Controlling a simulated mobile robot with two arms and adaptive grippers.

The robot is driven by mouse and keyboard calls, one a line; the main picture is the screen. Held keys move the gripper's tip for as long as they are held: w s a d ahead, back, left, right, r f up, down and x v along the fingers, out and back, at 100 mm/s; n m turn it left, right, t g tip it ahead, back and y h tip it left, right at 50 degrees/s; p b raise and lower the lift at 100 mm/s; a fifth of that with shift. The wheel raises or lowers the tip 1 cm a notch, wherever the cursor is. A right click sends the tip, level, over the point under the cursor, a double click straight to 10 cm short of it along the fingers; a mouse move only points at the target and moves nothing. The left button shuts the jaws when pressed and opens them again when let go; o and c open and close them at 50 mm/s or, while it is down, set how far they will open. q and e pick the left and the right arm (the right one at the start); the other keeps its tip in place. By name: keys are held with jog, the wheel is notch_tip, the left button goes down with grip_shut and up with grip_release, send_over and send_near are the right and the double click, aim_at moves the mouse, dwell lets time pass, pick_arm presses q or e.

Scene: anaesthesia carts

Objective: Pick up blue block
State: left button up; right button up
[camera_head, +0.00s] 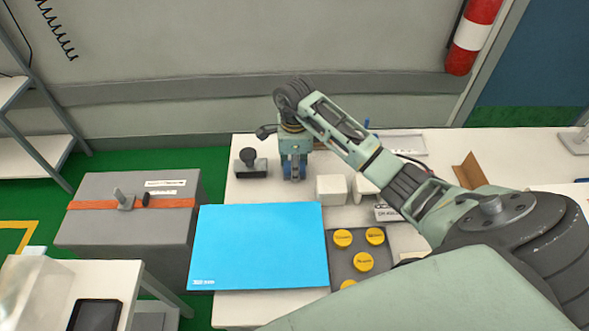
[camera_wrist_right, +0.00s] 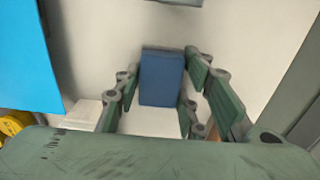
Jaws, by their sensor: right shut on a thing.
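The blue block (camera_wrist_right: 162,77) stands between the two green fingers of my right gripper (camera_wrist_right: 153,95) in the right wrist view. The fingers are on either side of it and the gripper is shut on it. In the head view my right gripper (camera_head: 294,172) points down over the white table (camera_head: 239,187), behind the bright blue panel. There the block is mostly hidden by the gripper, and I cannot tell whether it touches the table. My left gripper is not in view.
A bright blue panel (camera_head: 258,246) lies in front of the gripper. A small black device (camera_head: 250,163) stands left of it and a white box (camera_head: 331,188) right. Yellow-lidded round containers (camera_head: 363,262) sit in a dark tray. A grey case (camera_head: 125,225) is at the left.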

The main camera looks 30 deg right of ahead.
jog(key=shift+c, duration=0.5)
jog(key=shift+r, duration=0.1)
notch_tip(320, 180, up, 4)
jog(key=shift+w+r+b, duration=0.1)
jog(key=shift+b, duration=0.6)
jog(key=s+d+r+b, duration=0.2)
jog(key=s+d+r, duration=0.4)
jog(key=s, duration=0.3)
jog(key=shift+s+d+r, duration=0.35)
jog(key=shift+d, duration=0.05)
